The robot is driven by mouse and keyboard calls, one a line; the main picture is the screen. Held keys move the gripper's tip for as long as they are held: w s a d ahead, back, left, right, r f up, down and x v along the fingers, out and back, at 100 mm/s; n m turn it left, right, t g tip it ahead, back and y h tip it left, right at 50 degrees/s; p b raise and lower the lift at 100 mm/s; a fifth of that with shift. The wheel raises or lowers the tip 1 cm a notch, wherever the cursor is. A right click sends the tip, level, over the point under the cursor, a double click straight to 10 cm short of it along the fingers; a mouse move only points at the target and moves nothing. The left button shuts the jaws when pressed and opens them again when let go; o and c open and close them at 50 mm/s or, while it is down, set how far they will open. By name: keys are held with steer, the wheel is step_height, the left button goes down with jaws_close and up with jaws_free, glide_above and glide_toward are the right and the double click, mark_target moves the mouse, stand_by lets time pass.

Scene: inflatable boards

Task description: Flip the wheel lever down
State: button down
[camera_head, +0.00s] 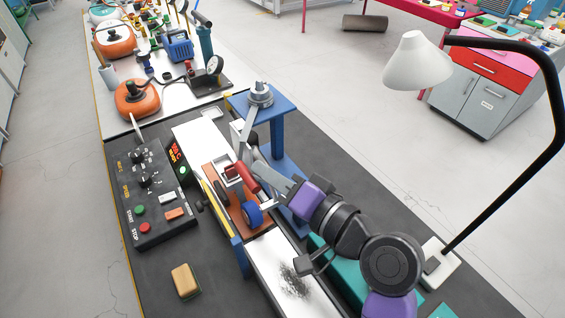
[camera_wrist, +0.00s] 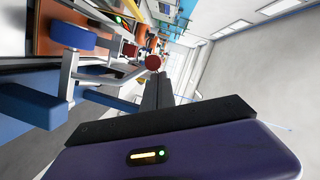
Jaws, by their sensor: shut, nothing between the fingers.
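In the head view, a machine with a blue frame (camera_head: 283,165) stands on the dark bench. A red cylindrical handle (camera_head: 241,178), apparently the lever's grip, lies at a slant beside grey metal arms. A blue wheel (camera_head: 253,214) sits just below it on an orange-brown block. In the wrist view, the red handle's round end (camera_wrist: 153,62) lies just beyond my fingertips, and the blue wheel (camera_wrist: 72,36) is at upper left on a grey bracket. My gripper (camera_wrist: 160,76) is shut and empty, close to the red handle; I cannot tell whether they touch. It also shows in the head view (camera_head: 264,170).
A black control box (camera_head: 150,195) with knobs and buttons stands left of the machine. A yellow-brown block (camera_head: 185,281) lies on the bench in front. A white lamp (camera_head: 417,62) arches over the right side. Orange and blue tools crowd the far bench.

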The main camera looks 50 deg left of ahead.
mark_target(255, 186)
steer(key=shift+s+a+f+n+b, duration=0.1)
steer(key=shift+s+f+n+b, duration=0.15)
steer(key=shift+s+f, duration=0.35)
steer(key=shift+s+a+f+n+b, duration=0.1)
steer(key=shift+s+f+n, duration=0.25)
steer(key=shift+s, duration=0.3)
steer(key=shift+d, duration=0.1)
steer(key=w+d+r+t+b, duration=0.1)
steer(key=w+d+r, duration=0.1)
steer(key=d, duration=0.6)
steer(key=shift+w+r, duration=0.2)
steer(key=shift+r, duration=0.1)
steer(key=shift+w+r, duration=0.1)
step_height(255, 186, up, 9)
steer(key=p, duration=0.9)
steer(key=shift+r+p, duration=0.45)
steer(key=shift+r, duration=0.05)
